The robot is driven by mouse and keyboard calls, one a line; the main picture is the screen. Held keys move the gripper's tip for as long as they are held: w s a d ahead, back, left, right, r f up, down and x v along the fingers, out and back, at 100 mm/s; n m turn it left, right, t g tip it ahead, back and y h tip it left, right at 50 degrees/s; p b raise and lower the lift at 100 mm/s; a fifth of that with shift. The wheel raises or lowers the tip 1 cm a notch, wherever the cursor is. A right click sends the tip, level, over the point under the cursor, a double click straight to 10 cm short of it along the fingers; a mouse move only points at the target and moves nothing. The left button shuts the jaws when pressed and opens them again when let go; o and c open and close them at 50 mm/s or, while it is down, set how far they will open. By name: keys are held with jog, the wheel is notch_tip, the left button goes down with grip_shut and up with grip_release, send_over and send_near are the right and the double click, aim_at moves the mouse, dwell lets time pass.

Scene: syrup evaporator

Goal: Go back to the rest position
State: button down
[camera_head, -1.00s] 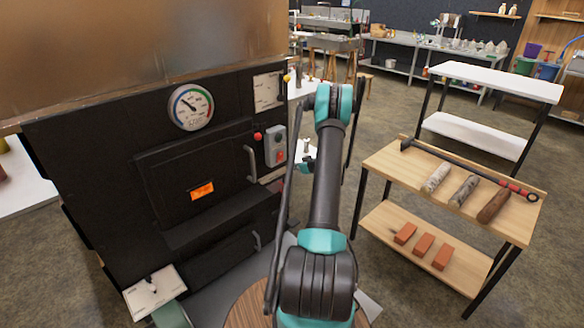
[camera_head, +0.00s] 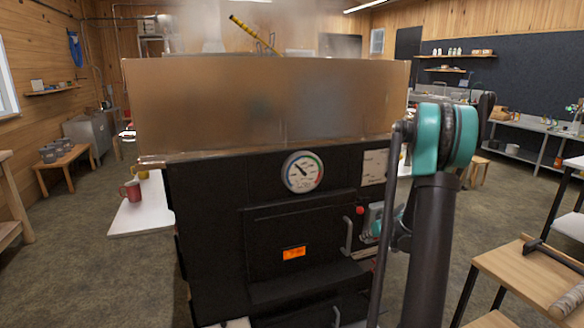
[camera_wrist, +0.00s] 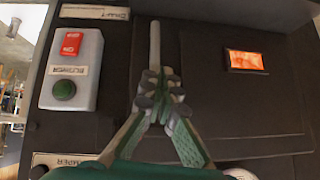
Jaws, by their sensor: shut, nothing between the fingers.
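My gripper (camera_wrist: 160,86) shows in the wrist view with its two fingers together and nothing between them. Its tips point at the black front of the evaporator (camera_head: 215,235). A grey door handle (camera_wrist: 154,45) is just beyond the tips in the picture; the gap to it cannot be judged. In the head view the same handle (camera_head: 347,235) shows left of my arm. My arm stands raised in the right half of the head view and hides part of the evaporator's right edge.
The blower switch box (camera_wrist: 75,68) is left of my fingers and an orange display (camera_wrist: 245,61) right of them. A wooden-topped cart (camera_head: 525,275) stands at the lower right. A white side table (camera_head: 140,215) with a red mug (camera_head: 133,191) is at left. Floor shows between evaporator and cart.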

jog(key=s+a+r+m+g+h, duration=0.15)
jog(key=s+a, duration=0.25)
jog(key=s, duration=0.5)
jog(key=s+a+r+g, duration=0.1)
jog(key=s+a+r, duration=0.15)
jog(key=s, duration=0.55)
jog(key=s+a+r+g+h, duration=0.1)
jog(key=s+a, duration=0.3)
jog(key=s, duration=0.5)
jog(key=s+f+m+h, duration=0.1)
jog(key=s+f, duration=0.1)
jog(key=s, duration=0.8)
jog(key=shift+s+f, duration=0.2)
jog(key=shift+s, duration=0.1)
